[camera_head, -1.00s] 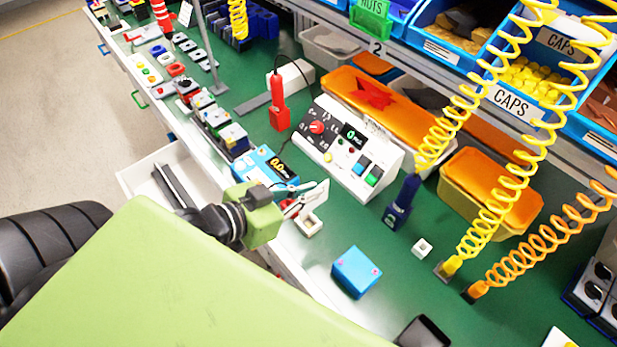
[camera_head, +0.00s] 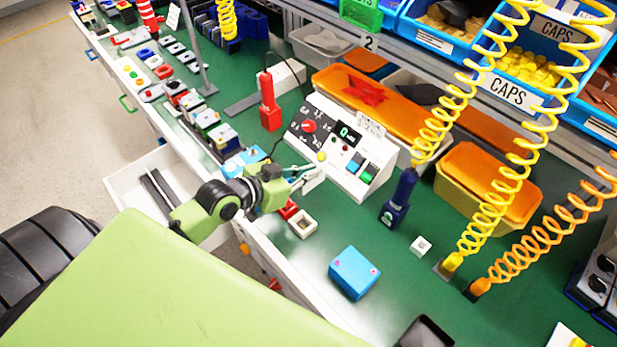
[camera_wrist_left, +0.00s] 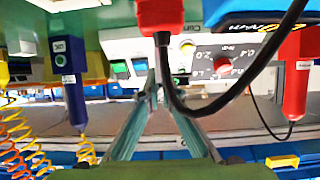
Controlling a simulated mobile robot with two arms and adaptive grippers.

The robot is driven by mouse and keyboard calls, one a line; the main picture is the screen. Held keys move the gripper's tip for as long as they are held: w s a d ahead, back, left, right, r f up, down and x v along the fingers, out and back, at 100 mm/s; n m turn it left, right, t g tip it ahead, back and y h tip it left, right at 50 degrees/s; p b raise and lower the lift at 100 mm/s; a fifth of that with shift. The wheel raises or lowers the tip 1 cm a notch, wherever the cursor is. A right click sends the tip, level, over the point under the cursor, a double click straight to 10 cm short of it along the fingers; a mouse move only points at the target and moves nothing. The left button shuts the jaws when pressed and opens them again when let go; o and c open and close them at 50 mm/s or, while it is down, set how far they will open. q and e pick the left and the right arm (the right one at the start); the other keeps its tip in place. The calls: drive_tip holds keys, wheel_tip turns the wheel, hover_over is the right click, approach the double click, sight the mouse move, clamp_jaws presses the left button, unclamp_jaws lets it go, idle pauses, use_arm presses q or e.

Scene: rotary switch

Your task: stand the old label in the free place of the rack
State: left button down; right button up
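My left gripper (camera_head: 308,176) is in front of the control box (camera_head: 343,150) in the head view, above the bench's near edge. In the left wrist view its two greenish fingers (camera_wrist_left: 155,92) converge, with tips close together. I cannot tell whether they are shut or hold something thin. A small white card with dark marks (camera_head: 371,124) stands at the top of the control box and may be a label. Another white card (camera_head: 173,16) stands far back at the left. I cannot make out which is the old label, or the rack's free place. My right gripper is out of view.
A red tool (camera_head: 269,103) and a dark blue tool (camera_head: 398,198) stand on the green bench. A blue block (camera_head: 353,272), a small white block (camera_head: 420,246) and a white square holder (camera_head: 302,223) are nearer. An open drawer (camera_head: 128,180) juts out at left. Coiled hoses hang at right.

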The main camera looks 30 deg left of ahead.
sight(310, 185)
use_arm(q)
drive_tip(key=shift+f, duration=1.1)
drive_tip(key=shift+f, duration=0.15)
drive_tip(key=c, duration=2.3)
unclamp_jaws()
